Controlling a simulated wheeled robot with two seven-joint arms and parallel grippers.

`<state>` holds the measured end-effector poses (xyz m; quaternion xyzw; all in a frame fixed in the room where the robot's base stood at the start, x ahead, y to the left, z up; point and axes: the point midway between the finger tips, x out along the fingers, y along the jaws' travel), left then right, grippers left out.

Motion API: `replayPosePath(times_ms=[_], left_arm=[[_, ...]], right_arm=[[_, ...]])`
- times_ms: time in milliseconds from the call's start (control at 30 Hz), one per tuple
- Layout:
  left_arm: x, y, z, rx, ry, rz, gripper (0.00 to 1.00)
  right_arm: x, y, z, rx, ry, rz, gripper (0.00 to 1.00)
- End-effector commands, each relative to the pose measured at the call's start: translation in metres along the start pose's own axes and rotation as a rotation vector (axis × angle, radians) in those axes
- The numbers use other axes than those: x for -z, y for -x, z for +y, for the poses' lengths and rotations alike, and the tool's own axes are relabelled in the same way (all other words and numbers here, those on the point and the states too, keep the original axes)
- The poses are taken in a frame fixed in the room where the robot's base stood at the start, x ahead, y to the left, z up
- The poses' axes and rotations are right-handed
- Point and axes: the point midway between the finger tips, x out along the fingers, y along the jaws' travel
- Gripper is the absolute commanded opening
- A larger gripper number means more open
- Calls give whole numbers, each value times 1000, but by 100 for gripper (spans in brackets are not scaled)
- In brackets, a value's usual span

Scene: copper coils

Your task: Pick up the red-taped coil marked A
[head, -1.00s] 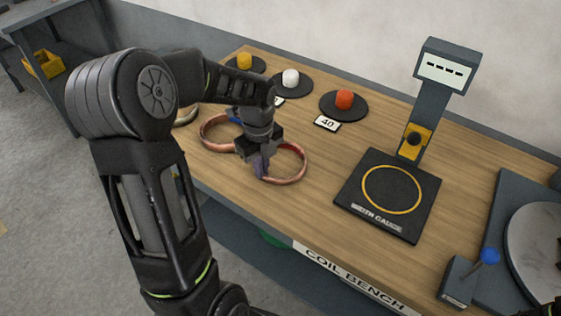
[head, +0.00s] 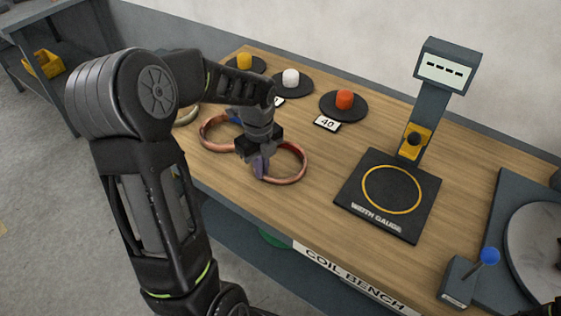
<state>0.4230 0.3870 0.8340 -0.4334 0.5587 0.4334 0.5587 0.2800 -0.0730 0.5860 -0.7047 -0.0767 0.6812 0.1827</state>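Two reddish copper coils lie on the wooden bench, a right one (head: 299,152) and a left one (head: 209,142). A paler coil (head: 187,117) is partly hidden behind my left arm. My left gripper (head: 259,170) points down at the left edge of the right copper coil. A bluish-purple patch shows at its fingertips; I cannot tell whether it is tape or part of the gripper. A blue patch (head: 233,116) shows by the left coil. No red tape or letter A is readable. Whether the fingers are closed on the coil is hidden. My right gripper is not seen.
Dark discs with yellow (head: 244,61), white (head: 290,78) and orange-red (head: 344,99) pegs stand at the back. The width gauge (head: 358,209) and a blue-knobbed lever (head: 489,256) are to the right.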

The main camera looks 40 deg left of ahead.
Motion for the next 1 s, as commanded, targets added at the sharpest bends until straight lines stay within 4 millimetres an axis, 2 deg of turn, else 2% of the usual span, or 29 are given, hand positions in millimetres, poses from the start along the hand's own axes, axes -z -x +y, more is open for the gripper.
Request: replayPosePath(times_ms=[567, 767, 1000], left_arm=[[0, 4, -1, 3, 0, -2, 0], [0, 29, -1, 6, 0, -3, 0], [-1, 76, -1, 6, 0, -3, 0]], right_arm=[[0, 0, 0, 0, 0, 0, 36], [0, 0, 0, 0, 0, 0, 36], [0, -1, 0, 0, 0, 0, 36]])
